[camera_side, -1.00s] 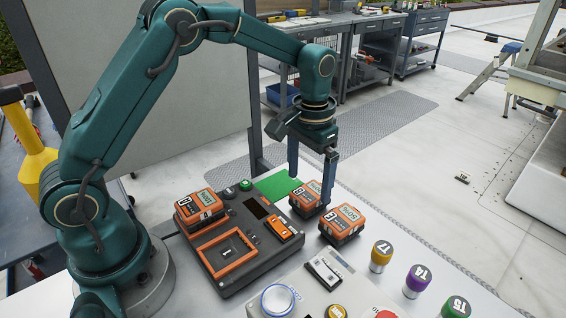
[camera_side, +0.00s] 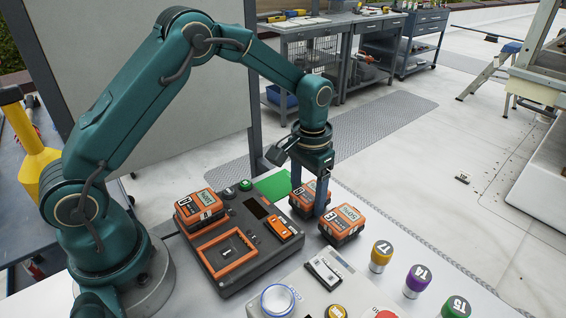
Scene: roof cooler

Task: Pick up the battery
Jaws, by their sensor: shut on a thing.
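An orange and black battery (camera_side: 301,201) sits on the white table, right of the charger, next to the green patch. My gripper (camera_side: 308,200) points down over it, with its fingers around the battery and shut on it. A second battery (camera_side: 342,226) stands just to the right and nearer the camera. A third battery (camera_side: 199,208) rests on the left part of the dark charger.
The dark charger (camera_side: 226,275) has an empty orange-framed bay. A green patch (camera_side: 273,186) lies behind it. A control panel (camera_side: 297,291) with buttons is in front. Yellow, purple and green numbered cylinders, such as the yellow one (camera_side: 380,257), stand at the right.

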